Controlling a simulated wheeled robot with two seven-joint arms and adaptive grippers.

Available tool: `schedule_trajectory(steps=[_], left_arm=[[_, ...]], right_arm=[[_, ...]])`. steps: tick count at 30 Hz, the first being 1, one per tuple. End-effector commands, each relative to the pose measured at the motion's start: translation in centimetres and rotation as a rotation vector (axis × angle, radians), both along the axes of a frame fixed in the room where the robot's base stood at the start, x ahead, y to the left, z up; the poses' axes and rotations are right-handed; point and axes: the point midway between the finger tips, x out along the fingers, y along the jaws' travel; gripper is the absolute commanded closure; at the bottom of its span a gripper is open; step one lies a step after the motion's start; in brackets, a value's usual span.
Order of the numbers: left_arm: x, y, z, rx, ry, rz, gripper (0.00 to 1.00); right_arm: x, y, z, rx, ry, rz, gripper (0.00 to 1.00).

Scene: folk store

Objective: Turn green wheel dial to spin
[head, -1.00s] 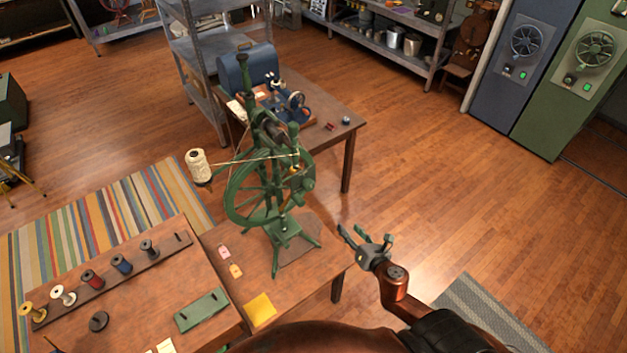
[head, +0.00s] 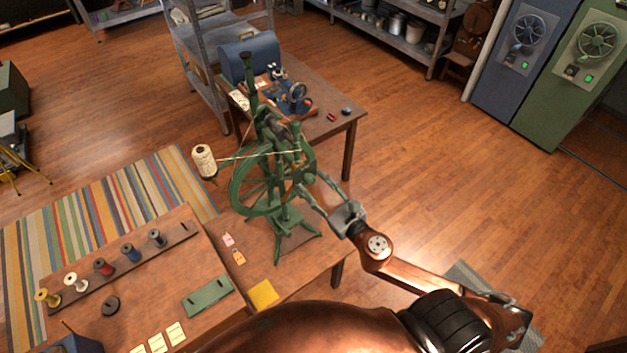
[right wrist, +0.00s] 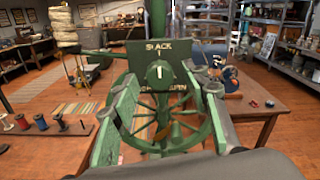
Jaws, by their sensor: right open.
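The green spinning wheel (head: 268,185) stands on the wooden table, with thread running to it from a white cone of yarn (head: 204,161). In the right wrist view its green dial (right wrist: 160,74) sits in front of a green plate (right wrist: 140,48) lettered "SLACK" above; lettering below it is partly hidden and seems to end in "SPIN". My right gripper (head: 313,186) is open, its fingers pointing at the dial side of the wheel. In the right wrist view the fingers (right wrist: 160,98) stand left and right of the dial, with gaps visible. My left gripper is not in view.
A rack of colored spools (head: 118,264) and a green flat piece (head: 208,296) lie on the near left table. A yellow sheet (head: 263,293) lies near the wheel's base. Another table (head: 345,125) with a blue machine stands behind. The floor to the right is open.

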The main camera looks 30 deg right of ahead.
Motion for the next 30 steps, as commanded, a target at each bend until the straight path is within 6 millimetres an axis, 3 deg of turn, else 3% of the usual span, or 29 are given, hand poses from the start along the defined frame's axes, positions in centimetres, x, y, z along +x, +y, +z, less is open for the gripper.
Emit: schedule_trajectory(steps=[13,30], left_arm=[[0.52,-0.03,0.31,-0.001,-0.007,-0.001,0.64],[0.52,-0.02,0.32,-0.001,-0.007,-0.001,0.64]], right_arm=[[0.99,0.08,-0.08,0.002,0.001,0.0,0.59],[0.97,0.08,-0.06,0.002,0.001,0.0,0.98]])
